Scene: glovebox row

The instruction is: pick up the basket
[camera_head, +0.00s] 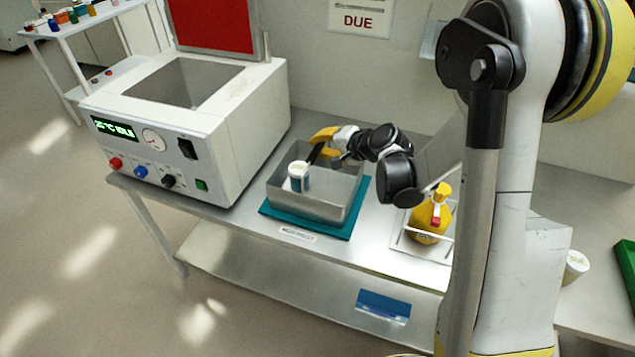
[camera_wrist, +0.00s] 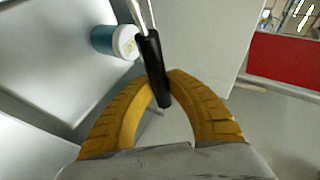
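The basket (camera_head: 330,209) is a grey metal open-topped bin on a teal mat (camera_head: 345,228) on the steel bench. A black grip on a thin metal rod rises at its back side; the black handle (camera_wrist: 152,68) shows large in the wrist view. A jar with a white lid and blue-green body (camera_head: 298,177) stands inside the basket, and it also shows in the wrist view (camera_wrist: 110,41). My gripper (camera_head: 322,142) has yellow curved fingers over the basket's back rim. In the wrist view its fingertips (camera_wrist: 162,78) close in on both sides of the black handle and appear shut on it.
A white bath unit (camera_head: 215,140) with a raised red lid stands close left of the basket. A yellow bottle (camera_head: 432,215) sits in a wire-sided tray to the right. A wall is behind. A blue box (camera_head: 383,306) lies on the lower shelf.

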